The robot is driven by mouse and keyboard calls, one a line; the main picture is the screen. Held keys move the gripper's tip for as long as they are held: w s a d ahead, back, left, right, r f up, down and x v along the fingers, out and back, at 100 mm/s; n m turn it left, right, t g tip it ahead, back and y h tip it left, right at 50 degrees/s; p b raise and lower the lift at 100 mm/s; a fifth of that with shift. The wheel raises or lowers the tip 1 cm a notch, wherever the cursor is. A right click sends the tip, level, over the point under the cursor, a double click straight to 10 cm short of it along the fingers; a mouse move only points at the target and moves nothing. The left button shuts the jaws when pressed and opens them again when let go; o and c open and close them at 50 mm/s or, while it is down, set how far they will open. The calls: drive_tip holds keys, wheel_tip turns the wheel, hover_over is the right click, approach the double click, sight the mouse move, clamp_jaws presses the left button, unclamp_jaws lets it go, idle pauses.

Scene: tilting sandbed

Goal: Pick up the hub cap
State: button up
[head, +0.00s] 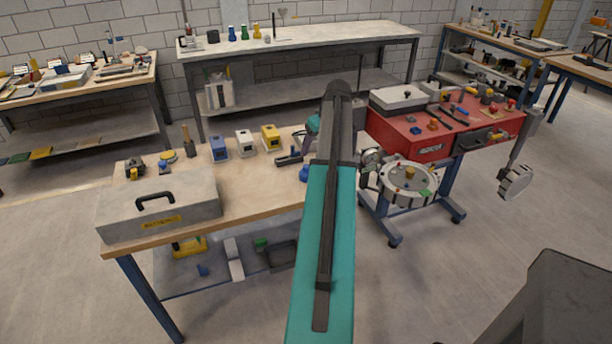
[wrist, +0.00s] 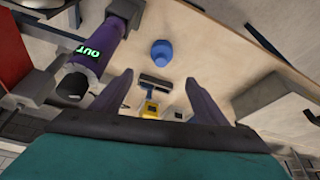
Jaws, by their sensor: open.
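A small blue domed piece (wrist: 162,53), which may be the hub cap, lies on the wooden bench top in the wrist view. A blue round piece also shows at the left edge of my arm in the head view (head: 304,174). I cannot tell for certain that it is the hub cap. My gripper (wrist: 159,78) is open, its two dark fingers spread with nothing gripped. The blue piece appears beyond the fingertips, apart from them. In the head view my teal arm hides the gripper and part of the bench.
The bench (head: 250,200) holds a grey toolbox (head: 160,208). A round tray (head: 425,178) is beside the red cabinet (head: 405,140).

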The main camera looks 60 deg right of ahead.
drive_tip(key=shift+w+f, duration=0.1)
drive_tip(key=p, duration=0.2)
approach(307, 166)
drive_tip(key=shift+x, duration=2.4)
drive_tip(key=shift+p+x, duration=1.05)
drive_tip(key=shift+x, duration=1.6)
drive_tip(key=c, duration=1.2)
